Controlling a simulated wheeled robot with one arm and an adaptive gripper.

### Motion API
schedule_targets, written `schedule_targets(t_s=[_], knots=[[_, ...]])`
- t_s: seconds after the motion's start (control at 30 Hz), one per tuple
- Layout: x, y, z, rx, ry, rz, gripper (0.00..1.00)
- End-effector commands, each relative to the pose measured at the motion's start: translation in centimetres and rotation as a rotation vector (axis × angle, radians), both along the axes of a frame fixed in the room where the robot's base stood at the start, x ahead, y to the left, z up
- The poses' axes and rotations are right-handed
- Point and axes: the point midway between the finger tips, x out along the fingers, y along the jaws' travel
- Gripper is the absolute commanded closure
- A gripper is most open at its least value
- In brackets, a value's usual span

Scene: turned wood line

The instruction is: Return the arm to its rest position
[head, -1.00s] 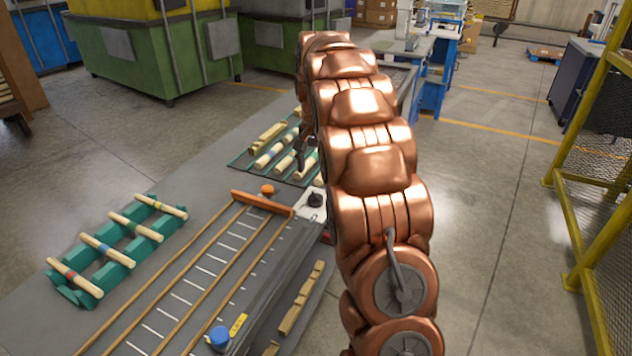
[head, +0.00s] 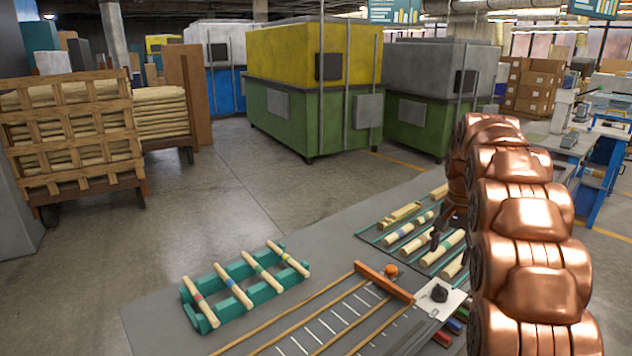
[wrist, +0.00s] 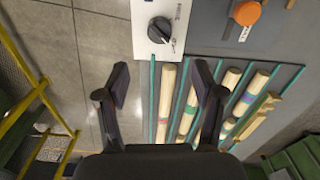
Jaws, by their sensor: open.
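My copper-coloured arm rises at the right of the head view, bent over the workbench. My gripper (wrist: 160,97) shows in the wrist view with its two dark fingers spread wide and nothing between them. It hangs above the bench edge, over a green-lined rack (wrist: 152,110) of turned wooden pieces (wrist: 166,100). In the head view the gripper is mostly hidden beside the arm, near that same rack (head: 372,238). I cannot tell its exact height above the pieces.
A teal rack (head: 262,296) with several banded spindles stands on the grey bench (head: 150,318). A white panel with a black knob (head: 439,293) and an orange button (head: 391,270) are near the arm. Green and yellow machines (head: 310,120) and a wooden cart (head: 75,140) stand behind open floor.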

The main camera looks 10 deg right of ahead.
Motion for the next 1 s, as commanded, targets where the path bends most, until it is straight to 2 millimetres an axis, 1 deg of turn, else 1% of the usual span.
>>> schedule_targets(t_s=[0.07, 0.17, 0.3, 0.47, 0.73, 0.87, 0.9, 0.97, 1.0], knots=[[-0.4, 0.7, 0.4, 0.000, 0.002, 0.015, 0.32], [-1.5, 2.3, 1.2, 0.001, 0.007, 0.053, 0.32], [-4.0, 5.4, 2.4, 0.006, 0.022, 0.129, 0.32], [-7.3, 8.9, 3.3, 0.011, 0.038, 0.220, 0.32], [-13.7, 14.1, 4.2, 0.023, 0.063, 0.377, 0.32], [-17.0, 16.3, 4.2, 0.029, 0.072, 0.457, 0.32], [-18.1, 16.9, 4.1, 0.032, 0.077, 0.480, 0.32], [-19.7, 17.8, 4.0, 0.036, 0.082, 0.518, 0.32], [-20.9, 18.4, 3.9, 0.039, 0.087, 0.541, 0.32]])
